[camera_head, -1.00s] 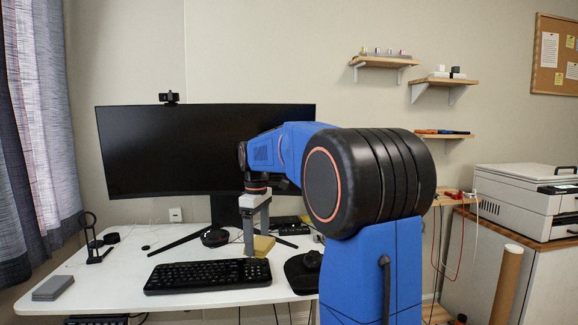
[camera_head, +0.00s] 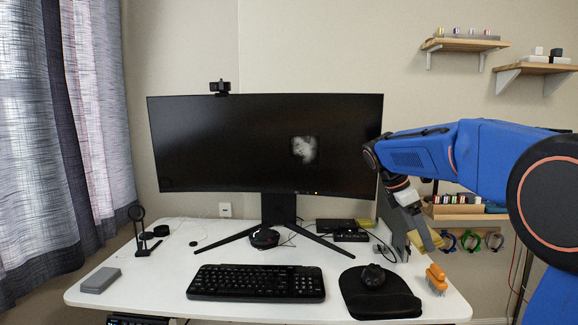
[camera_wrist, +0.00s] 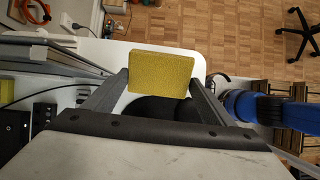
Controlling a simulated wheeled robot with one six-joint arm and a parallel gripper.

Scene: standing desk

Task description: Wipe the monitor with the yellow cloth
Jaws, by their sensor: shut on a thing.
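The yellow cloth (camera_wrist: 160,72) is a thick rectangular pad, held between the two fingers of my gripper in the wrist view. My gripper (camera_head: 430,240) is shut on it and points down, to the right of the monitor and above the right end of the desk in the head view. The monitor (camera_head: 225,145) is wide and black on a V-shaped stand. A pale whitish smudge (camera_head: 304,149) shows on the right half of its screen. My gripper is apart from the screen.
The white desk (camera_head: 150,275) holds a black keyboard (camera_head: 256,283), a mouse (camera_head: 373,276) on a dark pad and an orange item (camera_head: 437,278) near the right end. A webcam (camera_head: 220,87) sits on the monitor. A phone stand (camera_head: 139,232) is at left. Shelves hang at upper right.

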